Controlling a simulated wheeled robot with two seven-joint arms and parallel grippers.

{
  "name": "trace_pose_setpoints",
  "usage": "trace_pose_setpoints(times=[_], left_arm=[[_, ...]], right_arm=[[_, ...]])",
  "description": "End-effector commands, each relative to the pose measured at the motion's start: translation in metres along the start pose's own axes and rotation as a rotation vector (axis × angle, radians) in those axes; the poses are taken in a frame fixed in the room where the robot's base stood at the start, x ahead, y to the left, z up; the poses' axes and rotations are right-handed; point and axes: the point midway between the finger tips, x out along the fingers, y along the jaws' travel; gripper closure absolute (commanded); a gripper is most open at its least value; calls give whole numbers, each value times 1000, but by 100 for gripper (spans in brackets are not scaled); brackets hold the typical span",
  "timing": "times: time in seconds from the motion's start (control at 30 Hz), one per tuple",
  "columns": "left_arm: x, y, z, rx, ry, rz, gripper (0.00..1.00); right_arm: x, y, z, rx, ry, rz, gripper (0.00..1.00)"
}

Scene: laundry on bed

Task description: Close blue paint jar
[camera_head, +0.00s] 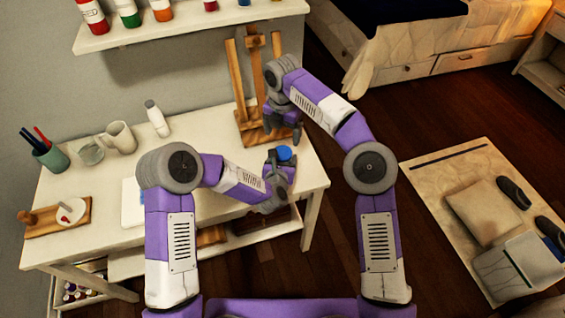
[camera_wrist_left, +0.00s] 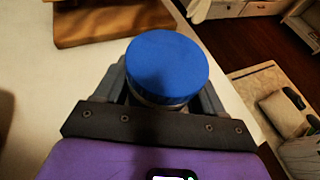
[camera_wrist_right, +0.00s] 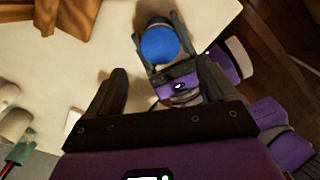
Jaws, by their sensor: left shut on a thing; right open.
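The blue paint jar (camera_head: 284,154) has a blue round top. It is between the fingers of my left gripper (camera_head: 280,160), near the right end of the white table. The left wrist view shows the blue top (camera_wrist_left: 167,65) from above, with the gripper's fingers shut on the jar just below it. My right gripper (camera_head: 286,130) is open and empty, pointing down behind the jar by the easel. In the right wrist view the jar (camera_wrist_right: 160,44) is ahead of the open fingers, apart from them.
A wooden easel (camera_head: 258,90) stands at the back right of the table (camera_head: 200,230). A cup (camera_head: 120,136), a white bottle (camera_head: 156,118) and a pen holder (camera_head: 50,156) stand to the left. A shelf (camera_head: 180,28) with paint jars hangs above.

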Motion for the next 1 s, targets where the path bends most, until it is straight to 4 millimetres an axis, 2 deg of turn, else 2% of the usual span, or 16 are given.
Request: trace_pose_setpoints(times=[0.3,0.5,0.87,0.9,1.0], left_arm=[[0,0,1,0,-2,0,100],[0,0,1,0,-2,0,100],[0,0,1,0,-2,0,100],[0,0,1,0,-2,0,100],[0,0,1,0,-2,0,100]], right_arm=[[48,0,0,0,3,-1,15],[69,0,0,1,2,1,15],[75,0,0,1,0,1,15],[75,0,0,1,0,1,16],[75,0,0,1,0,1,32]])
